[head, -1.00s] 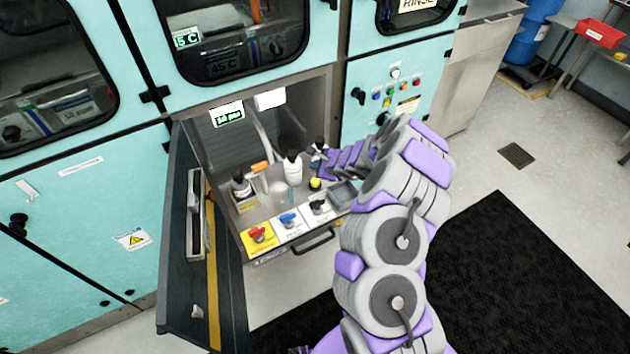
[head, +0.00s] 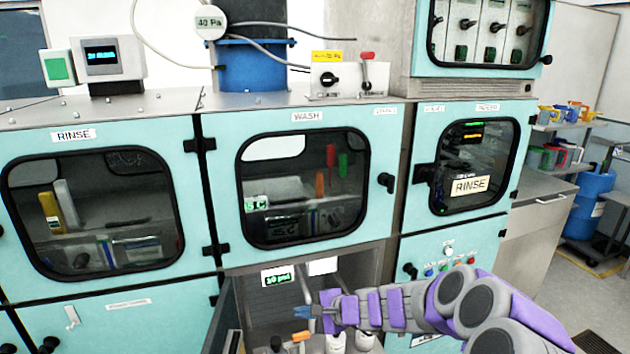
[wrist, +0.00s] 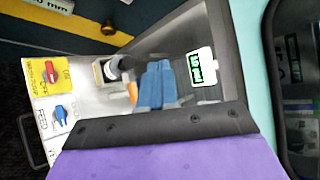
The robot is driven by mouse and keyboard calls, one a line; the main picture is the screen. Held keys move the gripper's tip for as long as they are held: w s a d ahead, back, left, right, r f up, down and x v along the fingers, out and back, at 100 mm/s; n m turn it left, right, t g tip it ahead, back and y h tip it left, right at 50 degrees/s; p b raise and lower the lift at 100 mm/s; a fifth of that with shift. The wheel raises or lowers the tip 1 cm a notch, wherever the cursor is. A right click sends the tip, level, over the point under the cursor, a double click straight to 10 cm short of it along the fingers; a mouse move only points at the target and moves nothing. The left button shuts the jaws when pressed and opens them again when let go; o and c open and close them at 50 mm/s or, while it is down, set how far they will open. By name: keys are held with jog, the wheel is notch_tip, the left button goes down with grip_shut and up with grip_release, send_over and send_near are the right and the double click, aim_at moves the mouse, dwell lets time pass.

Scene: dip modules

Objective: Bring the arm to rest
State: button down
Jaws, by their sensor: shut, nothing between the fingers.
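My gripper (head: 302,311) shows low in the head view, at the end of my purple and grey arm, which reaches in from the lower right. Its blue fingers are together and hold nothing. It is in front of the open lower compartment (head: 360,272), above the white bottles (head: 336,343). In the wrist view the blue fingers (wrist: 157,85) are side by side over the compartment's metal floor.
The open dark door (head: 226,318) stands left of the compartment. A display (head: 278,278) hangs inside it. Red and blue valves (wrist: 50,72) line the drawer front in the wrist view. The wash window (head: 305,188) is above, and a button panel (head: 450,262) is to the right.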

jog(key=s+a+r+n+g, duration=0.1)
jog(key=s+r+n+g, duration=0.15)
jog(key=s, duration=0.45)
jog(key=s+a+r+n+g+h, duration=0.1)
jog(key=s+r+n, duration=0.25)
jog(key=s, duration=0.35)
jog(key=s+a+r+n+g, duration=0.1)
jog(key=s+r+n+g, duration=0.15)
jog(key=s, duration=0.45)
jog(key=s+d+f+n+g+h, duration=0.1)
jog(key=s+d+n+h, duration=0.2)
jog(key=s+d+h, duration=0.6)
jog(key=s+d, duration=1)
jog(key=s, duration=0.4)
jog(key=shift+s+d+f+g, duration=0.2)
jog(key=shift+d+f+g, duration=0.05)
jog(key=shift+g, duration=0.15)
dwell(1.9)
